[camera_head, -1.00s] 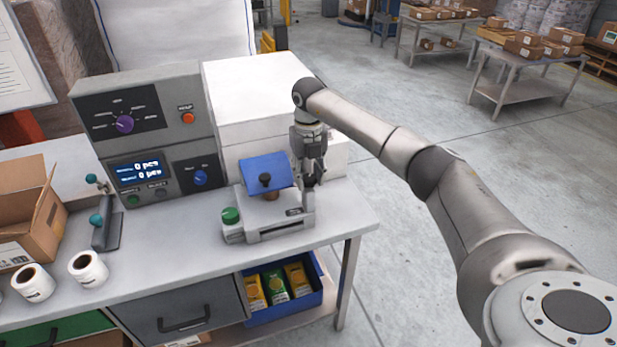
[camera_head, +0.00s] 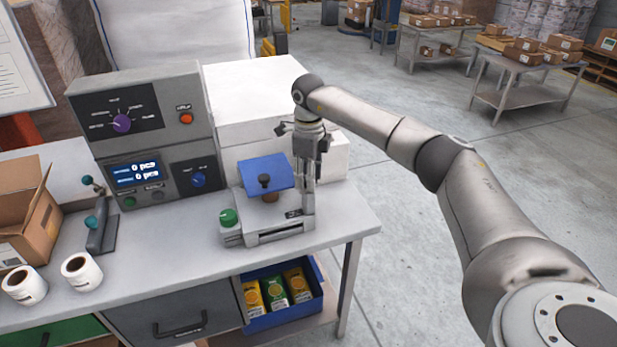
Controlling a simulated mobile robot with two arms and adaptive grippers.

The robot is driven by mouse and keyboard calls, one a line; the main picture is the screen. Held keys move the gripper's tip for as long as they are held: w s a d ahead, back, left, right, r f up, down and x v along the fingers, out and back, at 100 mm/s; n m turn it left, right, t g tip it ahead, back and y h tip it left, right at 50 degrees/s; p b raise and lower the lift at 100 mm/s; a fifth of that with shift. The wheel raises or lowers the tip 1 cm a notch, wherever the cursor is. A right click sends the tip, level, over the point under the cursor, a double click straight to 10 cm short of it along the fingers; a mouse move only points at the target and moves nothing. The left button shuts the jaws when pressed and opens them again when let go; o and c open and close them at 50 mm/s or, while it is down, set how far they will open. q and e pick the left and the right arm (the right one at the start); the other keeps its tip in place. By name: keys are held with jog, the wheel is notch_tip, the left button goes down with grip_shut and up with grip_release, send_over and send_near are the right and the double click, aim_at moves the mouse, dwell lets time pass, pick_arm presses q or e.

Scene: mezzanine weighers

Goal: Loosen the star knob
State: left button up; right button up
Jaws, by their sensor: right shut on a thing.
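Whether the knob has turned cannot be seen. My left gripper is not in view.
A grey control console (camera_head: 150,160) with dials and a display stands left of the device. A white box (camera_head: 245,105) is behind. Label rolls (camera_head: 82,270) and an open carton (camera_head: 30,220) lie at left. A blue bin (camera_head: 290,310) sits below.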

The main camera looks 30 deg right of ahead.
jog(key=n, duration=0.3)
jog(key=shift+n, duration=0.3)
jog(key=shift+n+b, duration=0.4)
jog(key=shift+n, duration=1.4)
jog(key=o, duration=1)
jog(key=shift+r, duration=0.1)
notch_tip(320, 180, up, 12)
jog(key=shift+f, duration=0.1)
